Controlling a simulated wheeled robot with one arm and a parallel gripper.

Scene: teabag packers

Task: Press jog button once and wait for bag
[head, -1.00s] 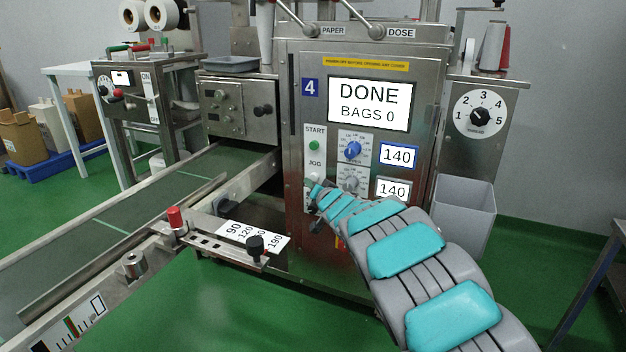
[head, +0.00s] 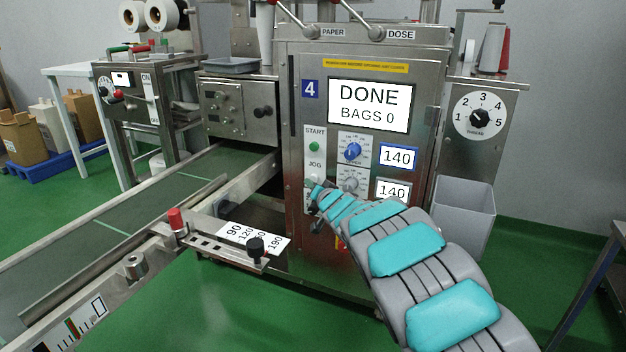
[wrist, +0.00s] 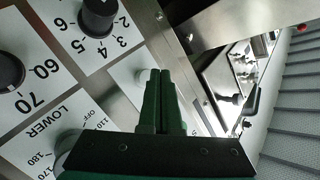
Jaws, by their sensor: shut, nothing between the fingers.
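The machine numbered 4 has a screen (head: 368,105) reading "DONE, BAGS 0". A green START button (head: 314,147) sits on its front, with the JOG label (head: 314,165) below it. My gripper (head: 311,184) is at the panel just under that label and covers the jog button. In the wrist view my gripper's green fingers (wrist: 160,74) are shut with nothing between them, tips over a white label plate (wrist: 128,76). The jog button is hidden behind them, so I cannot tell whether they touch it. No bag is visible.
Dials (head: 353,150) and two 140 displays (head: 398,156) sit right of the buttons. A conveyor (head: 110,215) runs to the left, with a red-knobbed guide bracket (head: 177,220) in front. A grey bin (head: 464,215) stands at right. Green floor lies open in front.

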